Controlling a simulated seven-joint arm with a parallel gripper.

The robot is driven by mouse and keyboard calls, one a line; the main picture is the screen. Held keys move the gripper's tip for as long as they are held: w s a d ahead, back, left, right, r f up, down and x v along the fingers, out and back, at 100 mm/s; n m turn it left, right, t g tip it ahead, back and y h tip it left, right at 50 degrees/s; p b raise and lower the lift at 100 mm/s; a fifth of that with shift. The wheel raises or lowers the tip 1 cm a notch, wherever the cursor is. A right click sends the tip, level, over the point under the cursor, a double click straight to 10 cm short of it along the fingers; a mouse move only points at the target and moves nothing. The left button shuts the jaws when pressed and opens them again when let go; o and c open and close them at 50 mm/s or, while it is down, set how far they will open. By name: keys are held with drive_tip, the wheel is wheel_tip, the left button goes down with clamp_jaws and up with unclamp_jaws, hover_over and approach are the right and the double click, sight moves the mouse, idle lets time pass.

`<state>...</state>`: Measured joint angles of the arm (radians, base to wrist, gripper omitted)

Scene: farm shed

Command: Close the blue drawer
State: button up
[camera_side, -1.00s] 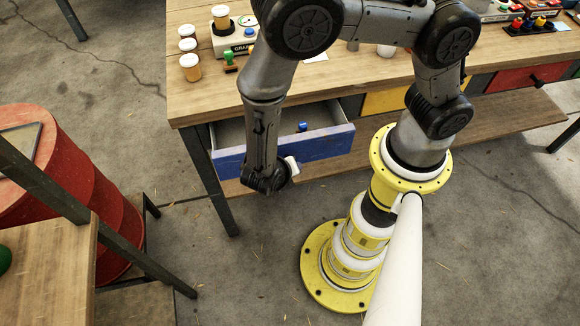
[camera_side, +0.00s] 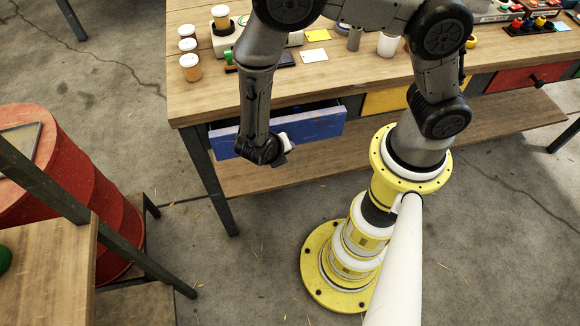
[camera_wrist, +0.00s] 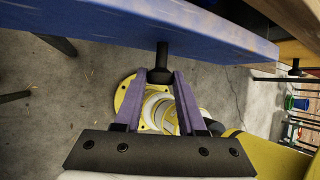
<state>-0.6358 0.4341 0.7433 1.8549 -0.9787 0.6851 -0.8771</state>
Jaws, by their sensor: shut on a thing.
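The blue drawer (camera_side: 318,127) is under the left part of the wooden workbench. It stands a little open, with a narrow dark gap above its front. In the wrist view its blue front (camera_wrist: 120,25) fills the top, and its dark handle (camera_wrist: 162,52) sticks out from it. My gripper (camera_wrist: 161,78) is shut on the handle, with a purple finger on each side. In the side view my gripper (camera_side: 281,153) is at the drawer front, and the handle is hidden behind it.
A yellow drawer (camera_side: 387,101) and a red drawer (camera_side: 510,78) sit to the right under the wooden bench top (camera_side: 200,106). Jars (camera_side: 190,67), cards and a white cup (camera_side: 388,44) stand on top. A lower shelf (camera_side: 350,160) runs beneath. A red barrel (camera_side: 60,200) is at left.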

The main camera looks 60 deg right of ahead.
sight(277, 133)
drive_tip(key=shift+w+d, duration=1.9)
drive_tip(key=shift+w, duration=0.05)
drive_tip(key=o, duration=1.5)
drive_tip(key=shift+o, duration=0.2)
drive_tip(key=shift+a+r, duration=0.1)
drive_tip(key=v, duration=0.6)
drive_tip(key=shift+a+r, duration=0.25)
drive_tip(key=shift+r, duration=0.05)
drive_tip(key=shift+s, duration=0.1)
